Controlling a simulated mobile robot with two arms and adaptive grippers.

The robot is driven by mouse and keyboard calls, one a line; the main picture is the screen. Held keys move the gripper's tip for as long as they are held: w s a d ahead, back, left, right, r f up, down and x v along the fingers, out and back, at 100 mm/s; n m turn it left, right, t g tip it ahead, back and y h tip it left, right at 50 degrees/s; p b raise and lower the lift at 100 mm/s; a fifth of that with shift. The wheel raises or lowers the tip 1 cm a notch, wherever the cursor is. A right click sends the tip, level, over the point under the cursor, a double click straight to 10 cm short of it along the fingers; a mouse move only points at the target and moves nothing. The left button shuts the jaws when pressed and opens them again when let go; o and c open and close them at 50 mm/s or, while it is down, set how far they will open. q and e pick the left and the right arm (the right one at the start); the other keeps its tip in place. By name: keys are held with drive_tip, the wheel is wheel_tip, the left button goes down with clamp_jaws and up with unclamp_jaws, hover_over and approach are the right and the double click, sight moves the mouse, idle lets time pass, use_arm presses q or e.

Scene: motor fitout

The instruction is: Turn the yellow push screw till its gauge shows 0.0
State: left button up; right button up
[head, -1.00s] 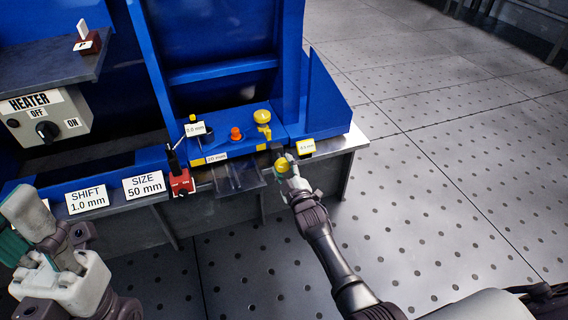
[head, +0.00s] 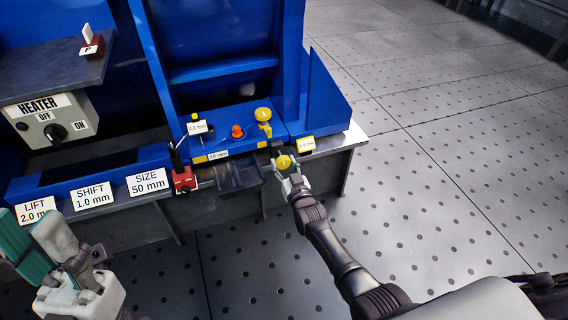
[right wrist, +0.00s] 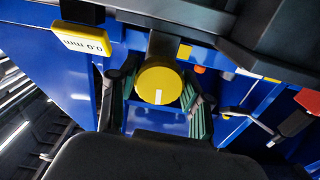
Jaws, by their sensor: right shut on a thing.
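The yellow push screw (head: 284,161) is a round knob low at the right front of the blue machine. My right gripper (head: 286,164) is shut on it, with a finger on either side. In the right wrist view the knob (right wrist: 158,83) faces me between the teal finger pads, its white mark near the lower edge. The yellow-framed gauge (head: 306,144) is just above and right of the knob; its digits are small there. In the right wrist view the gauge (right wrist: 83,40) appears upside down and reads 0.0 mm. My left gripper (head: 62,265) is at the lower left, away from the screw.
Another yellow knob (head: 263,114), an orange button (head: 237,131) and a red-based lever (head: 184,180) are close by on the machine. LIFT, SHIFT and SIZE cards (head: 148,181) line the front edge. A heater box (head: 50,118) is at left. The floor at right is clear.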

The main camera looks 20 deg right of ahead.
drive_tip(key=shift+f+m, duration=0.1)
drive_tip(key=shift+m, duration=0.5)
drive_tip(key=o, duration=1.2)
drive_tip(key=shift+c, duration=0.2)
drive_tip(key=shift+s, duration=0.1)
drive_tip(key=s, duration=1.1)
drive_tip(key=shift+s+d, duration=0.25)
drive_tip(key=shift+s, duration=0.15)
